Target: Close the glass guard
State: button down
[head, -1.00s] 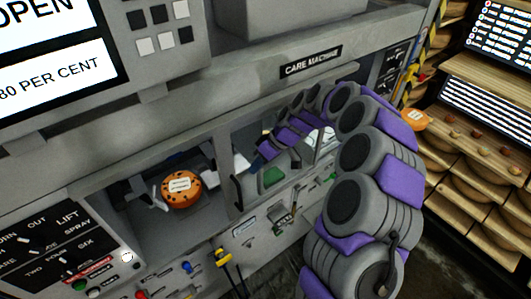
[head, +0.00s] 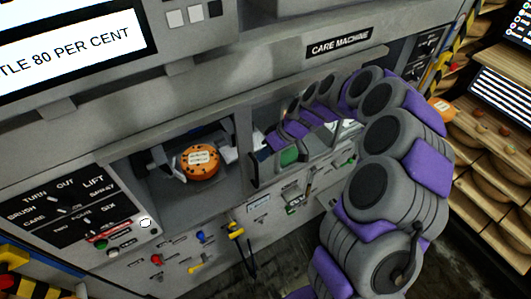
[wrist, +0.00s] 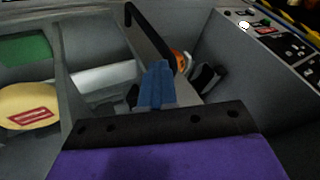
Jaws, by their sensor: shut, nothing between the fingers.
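A dark-edged upright panel (head: 253,158), which looks like the glass guard, stands between the left and right bays of the care machine. Its dark edge also shows at the top of the wrist view (wrist: 150,32). My arm reaches into the right bay, and my gripper is hard to make out in the head view. In the wrist view my gripper (wrist: 156,84) is shut with blue fingertips, close beside the panel's dark edge. I cannot tell whether they touch. An orange cheese wheel (head: 200,161) sits in the left bay, partly hidden in the wrist view (wrist: 181,61).
Control panels with knobs (head: 80,205) and several levers (head: 200,236) line the machine's front. A green patch (head: 289,157) shows inside the right bay. A yellow rounded object with a red label (wrist: 28,106) is at left in the wrist view. Shelves (head: 490,165) stand at right.

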jog(key=s+a+b, duration=0.2)
jog(key=s+a, duration=0.6)
jog(key=a, duration=0.6)
jog(key=s+a+b, duration=0.3)
jog(key=s+a, duration=0.6)
jog(key=a, duration=0.5)
jog(key=shift+s+a, duration=0.15)
jog(key=shift+a, duration=0.05)
jog(key=shift+r, duration=0.1)
jog(key=w+d+r+b, duration=0.2)
jog(key=w+d+r, duration=0.1)
jog(key=d+r, duration=0.6)
jog(key=s+d+f+m+h+b, duration=0.1)
jog(key=s+d+f+b, duration=0.2)
jog(key=d, duration=0.5)
jog(key=s+d+f+m+h+b, duration=0.2)
jog(key=s+d, duration=0.1)
jog(key=d, duration=0.4)
jog(key=s+d+f+m+h+b, duration=0.1)
jog(key=s+d+f+b, duration=0.2)
jog(key=d, duration=0.5)
jog(key=s+d+f+m+g+h+b, duration=0.1)
jog(key=s+d+f+m+b, duration=0.3)
jog(key=s+d, duration=0.8)
notch_tip(320, 180, down, 3)
jog(key=shift+d+r+m+h, duration=0.15)
jog(key=shift+d+m+h, duration=0.1)
jog(key=shift+m+h, duration=0.6)
